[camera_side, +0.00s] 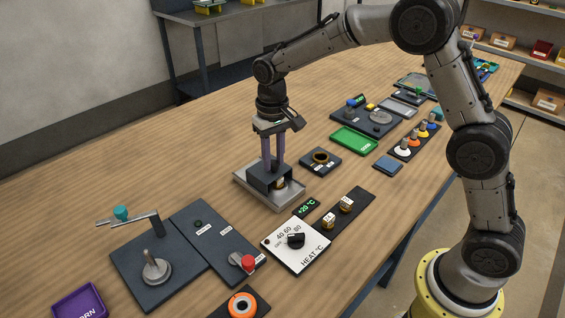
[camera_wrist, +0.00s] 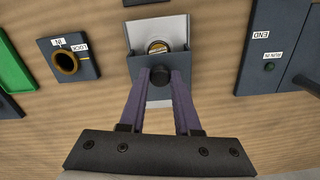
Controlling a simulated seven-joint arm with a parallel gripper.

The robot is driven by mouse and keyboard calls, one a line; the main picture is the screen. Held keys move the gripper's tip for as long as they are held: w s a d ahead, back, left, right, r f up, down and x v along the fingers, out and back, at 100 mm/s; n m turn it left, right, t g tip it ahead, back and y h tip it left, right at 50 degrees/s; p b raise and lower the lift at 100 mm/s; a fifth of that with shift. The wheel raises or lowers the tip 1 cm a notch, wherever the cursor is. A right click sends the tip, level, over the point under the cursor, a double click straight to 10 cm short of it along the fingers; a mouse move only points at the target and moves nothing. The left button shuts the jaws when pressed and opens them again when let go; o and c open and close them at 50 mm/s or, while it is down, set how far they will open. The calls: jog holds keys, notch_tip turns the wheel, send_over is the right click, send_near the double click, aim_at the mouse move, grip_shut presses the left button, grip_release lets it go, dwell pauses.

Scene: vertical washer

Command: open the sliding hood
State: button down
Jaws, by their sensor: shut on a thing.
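The sliding hood (camera_side: 262,180) is a dark box on a light grey tray (camera_side: 254,200) near the middle of the table. In the wrist view the hood (camera_wrist: 138,66) covers the lower part of the tray, and the upper part is uncovered. A round brass piece (camera_wrist: 157,46) shows at the hood's upper edge, and it also shows beside the hood in the side view (camera_side: 281,184). My gripper (camera_wrist: 160,74) points down with its purple fingers shut on the hood's black knob (camera_wrist: 159,77). The fingers also show above the hood in the side view (camera_side: 273,160).
A dark block with a brass ring (camera_side: 320,161) lies close on the right. The white heat dial panel (camera_side: 296,246) and a dark plate with brass weights (camera_side: 345,212) are in front. A lever panel (camera_side: 160,262) is at the left. Wood behind the tray is clear.

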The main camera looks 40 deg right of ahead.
aim_at(261, 163)
jog(key=shift+w+r, duration=0.1)
jog(key=shift+w, duration=2.3)
jog(key=c, duration=0.6)
grip_release()
notch_tip(261, 163, up, 14)
jog(key=shift+s, duration=0.1)
